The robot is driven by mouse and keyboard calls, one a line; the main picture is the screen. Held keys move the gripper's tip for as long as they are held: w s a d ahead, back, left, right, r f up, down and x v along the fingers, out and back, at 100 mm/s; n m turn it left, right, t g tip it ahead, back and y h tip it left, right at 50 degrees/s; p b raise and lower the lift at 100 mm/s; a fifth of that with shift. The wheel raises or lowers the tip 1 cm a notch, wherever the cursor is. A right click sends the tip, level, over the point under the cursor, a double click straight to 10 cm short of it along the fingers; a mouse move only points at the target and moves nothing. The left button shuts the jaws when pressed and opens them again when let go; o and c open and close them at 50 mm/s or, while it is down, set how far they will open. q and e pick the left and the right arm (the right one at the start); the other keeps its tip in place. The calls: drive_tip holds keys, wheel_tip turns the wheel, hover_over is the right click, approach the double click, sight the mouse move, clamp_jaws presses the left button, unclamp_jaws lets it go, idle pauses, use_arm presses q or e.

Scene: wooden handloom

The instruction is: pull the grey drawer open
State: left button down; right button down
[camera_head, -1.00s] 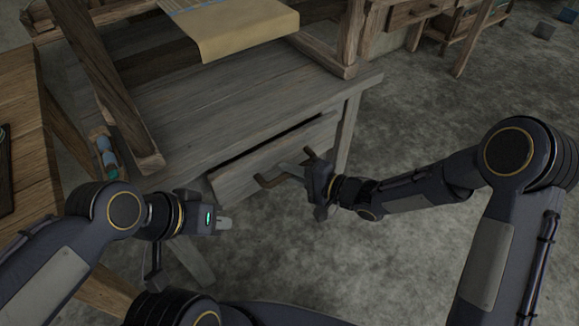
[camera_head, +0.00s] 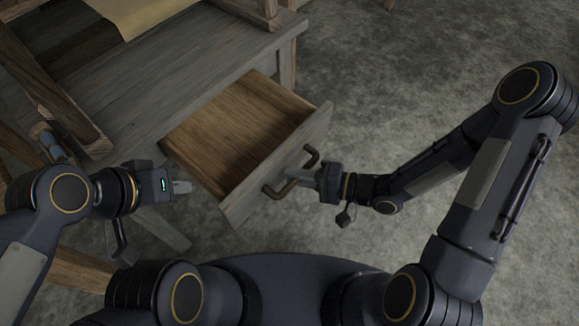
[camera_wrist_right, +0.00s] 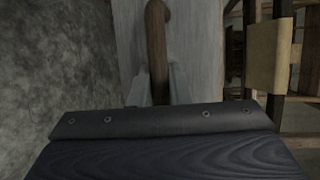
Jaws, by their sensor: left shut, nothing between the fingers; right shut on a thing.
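The grey drawer (camera_head: 283,160) stands well out of the grey table, and its bare wooden inside shows in the head view. A brown bar handle (camera_head: 284,187) is on its front. My right gripper (camera_head: 302,178) is shut on the handle. In the right wrist view the handle (camera_wrist_right: 157,45) runs down between the fingers against the grey drawer front (camera_wrist_right: 198,40).
The grey table (camera_head: 200,50) fills the upper left, with tan cloth (camera_head: 135,12) above it. A wooden post (camera_head: 55,100) and a blue item (camera_head: 55,148) are at the left. The concrete floor (camera_head: 400,60) to the right is clear.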

drive_tip(key=c, duration=1.4)
unclamp_jaws()
drive_tip(key=shift+o, duration=0.2)
drive_tip(key=p+v, duration=0.2)
drive_tip(key=v, duration=0.6)
drive_tip(key=shift+a, duration=0.1)
